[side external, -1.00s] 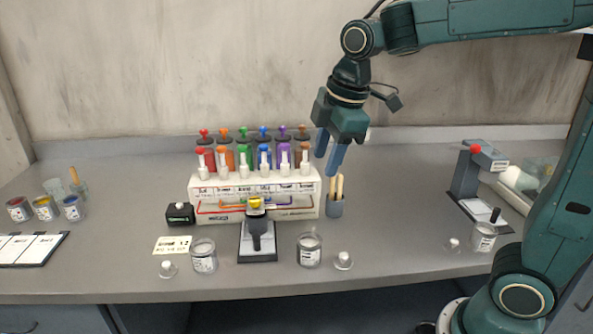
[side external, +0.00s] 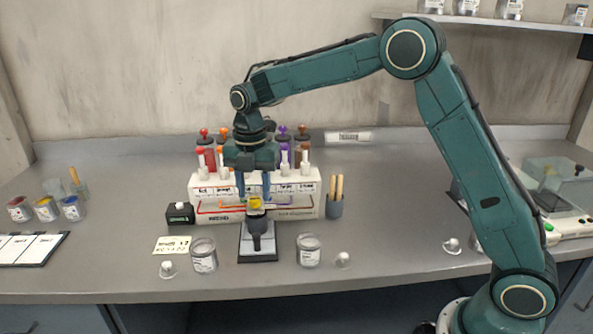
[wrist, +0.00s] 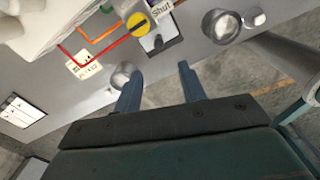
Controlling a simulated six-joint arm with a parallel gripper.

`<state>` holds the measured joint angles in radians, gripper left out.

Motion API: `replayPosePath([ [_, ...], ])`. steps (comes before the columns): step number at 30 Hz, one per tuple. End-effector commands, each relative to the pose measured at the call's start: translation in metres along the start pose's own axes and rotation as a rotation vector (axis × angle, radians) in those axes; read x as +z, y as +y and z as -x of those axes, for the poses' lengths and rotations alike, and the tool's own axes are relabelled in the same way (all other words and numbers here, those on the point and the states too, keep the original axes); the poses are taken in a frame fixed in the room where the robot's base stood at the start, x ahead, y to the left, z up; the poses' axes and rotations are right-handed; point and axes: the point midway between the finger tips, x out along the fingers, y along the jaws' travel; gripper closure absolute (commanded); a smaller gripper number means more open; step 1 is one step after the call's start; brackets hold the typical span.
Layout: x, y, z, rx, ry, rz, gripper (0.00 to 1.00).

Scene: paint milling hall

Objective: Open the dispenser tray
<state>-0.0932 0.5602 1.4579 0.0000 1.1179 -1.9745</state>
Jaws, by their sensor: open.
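The dispenser (side external: 200,190) is a white box with several coloured pumps and coloured lines on its front. A pale plate with a dark upright handle (side external: 258,240) stands before it, under a yellow knob (side external: 254,202); I cannot tell which part is the tray. In the wrist view the yellow knob (wrist: 138,25) has a dark slot, beside a label reading "Shut" (wrist: 161,7), with the dark handle (wrist: 156,42) close by. My gripper (side external: 253,187) is open and empty, pointing down at the dispenser front, just above the knob in the picture. It also shows in the wrist view (wrist: 159,79). My arm hides some pumps.
A small black box (side external: 180,213) and a cup with wooden sticks (side external: 335,206) flank the dispenser. Paint cans (side external: 45,208) are far left.

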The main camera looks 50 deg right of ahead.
Motion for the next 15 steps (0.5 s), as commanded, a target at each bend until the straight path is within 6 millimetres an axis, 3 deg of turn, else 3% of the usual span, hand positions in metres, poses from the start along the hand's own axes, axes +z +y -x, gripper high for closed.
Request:
replayPosePath([
  [15, 0.001, 0.003, -0.014, -0.007, 0.003, 0.028, 0.59],
])
